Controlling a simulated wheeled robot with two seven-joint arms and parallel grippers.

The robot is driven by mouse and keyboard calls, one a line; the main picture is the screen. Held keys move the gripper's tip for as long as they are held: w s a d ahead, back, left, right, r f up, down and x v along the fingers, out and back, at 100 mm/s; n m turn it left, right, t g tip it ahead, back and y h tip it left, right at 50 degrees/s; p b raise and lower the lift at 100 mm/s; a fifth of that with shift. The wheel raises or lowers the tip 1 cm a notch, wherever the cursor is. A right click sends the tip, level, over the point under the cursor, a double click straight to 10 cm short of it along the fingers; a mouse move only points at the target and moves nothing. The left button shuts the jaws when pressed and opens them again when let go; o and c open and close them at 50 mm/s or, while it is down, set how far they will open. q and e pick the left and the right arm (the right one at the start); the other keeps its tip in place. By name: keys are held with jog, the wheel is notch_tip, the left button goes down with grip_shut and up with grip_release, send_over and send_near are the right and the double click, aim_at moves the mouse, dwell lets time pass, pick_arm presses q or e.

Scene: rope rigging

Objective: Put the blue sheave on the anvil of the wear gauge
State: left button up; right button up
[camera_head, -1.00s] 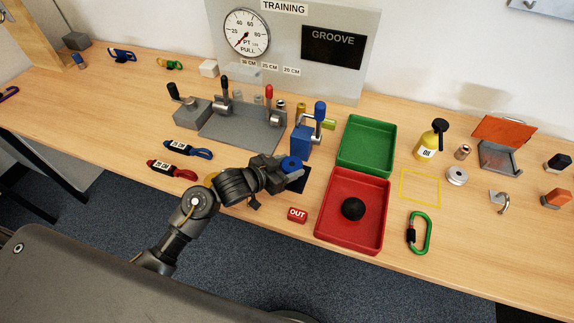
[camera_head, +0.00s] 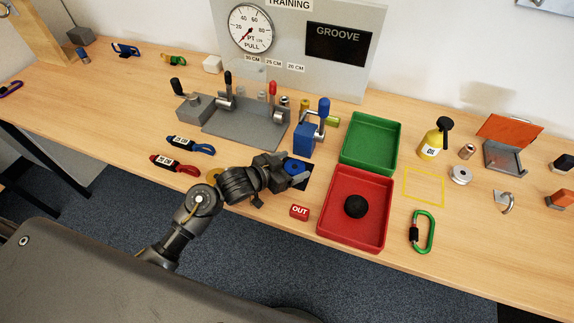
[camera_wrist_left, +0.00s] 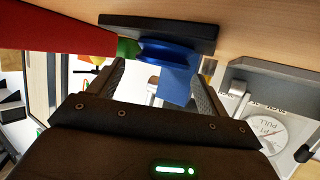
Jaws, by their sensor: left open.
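The blue sheave (camera_head: 295,167) is a small disc on a flat dark pad (camera_head: 304,186) at the bench's front edge, left of the red tray. My left gripper (camera_head: 298,170) is open beside the sheave, with its fingers partly hiding it. In the left wrist view the sheave (camera_wrist_left: 165,52) lies against the dark pad (camera_wrist_left: 150,22), just beyond the spread fingertips (camera_wrist_left: 160,75). Which part is the wear gauge's anvil is not marked clearly; the "GROOVE" display (camera_head: 338,44) is dark. My right gripper is out of view.
A blue block with a lever (camera_head: 306,138) stands close behind the pad. The red tray (camera_head: 328,228) holding a black ball and the green tray (camera_head: 370,142) are to the right. A red "OUT" tag (camera_head: 299,211) lies in front. Blue and red tools (camera_head: 190,145) lie left.

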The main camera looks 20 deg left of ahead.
pick_arm(q)
jog(key=shift+r, duration=0.4)
jog(key=v, duration=1.2)
jog(key=shift+r, duration=0.25)
